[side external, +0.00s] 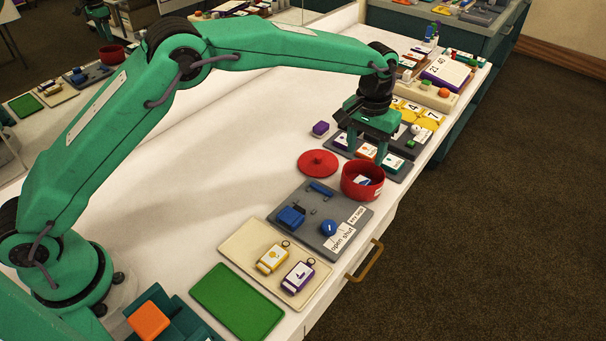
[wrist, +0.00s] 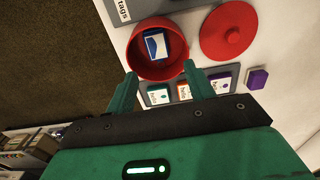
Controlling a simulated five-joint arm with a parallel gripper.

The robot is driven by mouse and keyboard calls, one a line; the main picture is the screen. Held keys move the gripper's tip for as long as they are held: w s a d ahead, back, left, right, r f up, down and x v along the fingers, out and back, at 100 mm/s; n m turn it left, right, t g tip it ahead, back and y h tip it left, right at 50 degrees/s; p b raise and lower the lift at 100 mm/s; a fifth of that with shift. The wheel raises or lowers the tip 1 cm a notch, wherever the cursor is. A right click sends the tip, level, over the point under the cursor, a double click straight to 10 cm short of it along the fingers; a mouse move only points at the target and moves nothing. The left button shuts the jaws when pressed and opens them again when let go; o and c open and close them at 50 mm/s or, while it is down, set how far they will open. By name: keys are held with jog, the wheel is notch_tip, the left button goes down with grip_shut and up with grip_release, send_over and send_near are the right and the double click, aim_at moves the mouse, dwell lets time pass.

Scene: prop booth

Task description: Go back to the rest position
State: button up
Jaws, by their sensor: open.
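My gripper (side external: 373,150) is open and empty, pointing down at the far end of the table over a grey tray (side external: 399,174) of small tiles with purple, orange and teal marks. Just in front of it stands a red round pot (side external: 361,187) without its lid. In the wrist view the two fingers (wrist: 160,72) are spread apart near the pot's rim, and the pot (wrist: 178,71) holds a blue and white tag (wrist: 155,44). I cannot tell whether a finger touches the pot. My arm is stretched out far from its base.
The red lid (side external: 318,161) lies beside the pot. Nearer are a grey board (side external: 308,226) with blue parts, a cream tray (side external: 249,254) with two tags and a green mat (side external: 237,301). A purple cube (side external: 320,128) stands near the gripper. The table's left middle is bare.

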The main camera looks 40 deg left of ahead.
jog(key=s+a+r+t, duration=0.3)
jog(key=s+a+r, duration=1)
jog(key=a+r, duration=0.3)
jog(key=s+a+t, duration=0.1)
jog(key=s+a, duration=0.3)
jog(key=s, duration=0.6)
jog(key=s+a+t, duration=0.1)
jog(key=s+a, duration=0.3)
jog(key=s, duration=0.6)
jog(key=shift+s+f+t, duration=0.3)
jog(key=shift+f, duration=0.15)
